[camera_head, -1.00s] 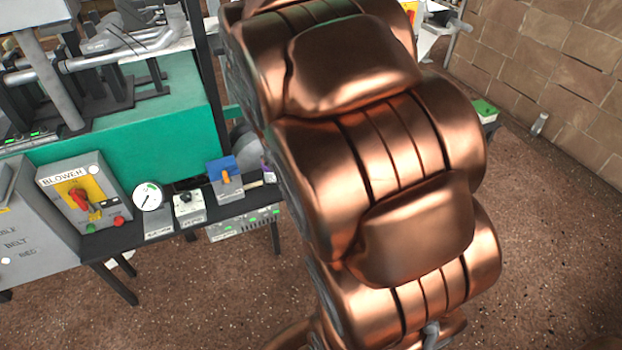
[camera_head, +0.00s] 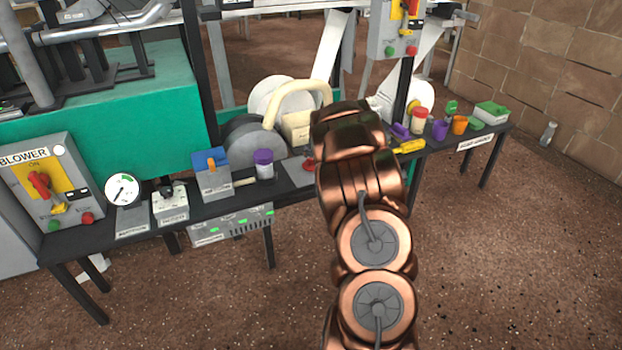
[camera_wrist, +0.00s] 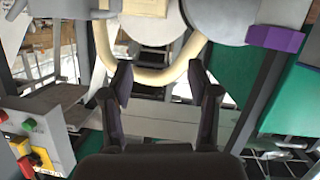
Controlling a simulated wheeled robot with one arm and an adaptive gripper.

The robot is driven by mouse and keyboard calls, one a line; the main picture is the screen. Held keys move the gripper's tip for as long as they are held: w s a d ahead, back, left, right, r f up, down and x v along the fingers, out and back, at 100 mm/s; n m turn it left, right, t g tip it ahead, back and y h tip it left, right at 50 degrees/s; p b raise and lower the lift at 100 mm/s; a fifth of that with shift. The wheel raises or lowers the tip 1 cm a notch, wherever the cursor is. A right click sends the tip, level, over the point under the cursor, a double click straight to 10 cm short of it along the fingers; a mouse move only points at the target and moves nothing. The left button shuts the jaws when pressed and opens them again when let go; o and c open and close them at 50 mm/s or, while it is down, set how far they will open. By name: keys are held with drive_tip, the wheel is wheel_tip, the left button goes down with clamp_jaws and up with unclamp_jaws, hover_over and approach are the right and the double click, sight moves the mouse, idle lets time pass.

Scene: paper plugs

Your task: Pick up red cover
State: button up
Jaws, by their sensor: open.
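In the head view a small red piece (camera_head: 309,165) shows at the left edge of my arm, beside a grey plate on the black bench; my arm hides part of that area. A jar with a red lid (camera_head: 419,114) stands further right on the bench. I cannot tell which of these is the red cover. My gripper is hidden behind my arm in the head view. In the wrist view my gripper (camera_wrist: 160,82) is open, with nothing between its fingers. A cream curved pipe (camera_wrist: 158,80) shows behind the fingertips. No red cover is clear in the wrist view.
The cream pipe and grey-white discs (camera_head: 285,95) stand behind the bench. A purple-lidded jar (camera_head: 264,163) and a blue-topped box (camera_head: 211,172) are left of my arm. A yellow tool (camera_head: 409,147), orange cup (camera_head: 459,124) and green-topped box (camera_head: 491,112) are right. The front floor is open.

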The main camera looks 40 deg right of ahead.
sight(312, 161)
drive_tip(key=f+t+b, duration=0.1)
drive_tip(key=f, duration=0.2)
drive_tip(key=d+f+t+b, duration=0.1)
drive_tip(key=f+b, duration=0.1)
drive_tip(key=f, duration=0.1)
drive_tip(key=d+f+t+y+b, duration=0.1)
drive_tip(key=f+b, duration=0.1)
drive_tip(key=f, duration=0.2)
drive_tip(key=shift+s+d+f, duration=0.1)
drive_tip(key=shift+s+d, duration=0.15)
drive_tip(key=shift+s, duration=0.15)
drive_tip(key=shift+s+f+t+b, duration=0.2)
drive_tip(key=shift+f+t+b, duration=0.3)
drive_tip(key=shift+f+t, duration=0.1)
drive_tip(key=shift+b+x, duration=0.45)
drive_tip(key=shift+x, duration=0.9)
drive_tip(key=shift+w+d+f+b, duration=0.1)
drive_tip(key=shift+w+d+b, duration=0.05)
drive_tip(key=shift+w+b, duration=0.5)
drive_tip(key=b+x, duration=0.1)
drive_tip(key=x, duration=0.1)
drive_tip(key=shift+w+d, duration=0.1)
drive_tip(key=shift+w, duration=0.3)
drive_tip(key=shift+w+d, duration=0.1)
drive_tip(key=shift+w, duration=0.4)
drive_tip(key=shift+c, duration=0.3)
clamp_jaws()
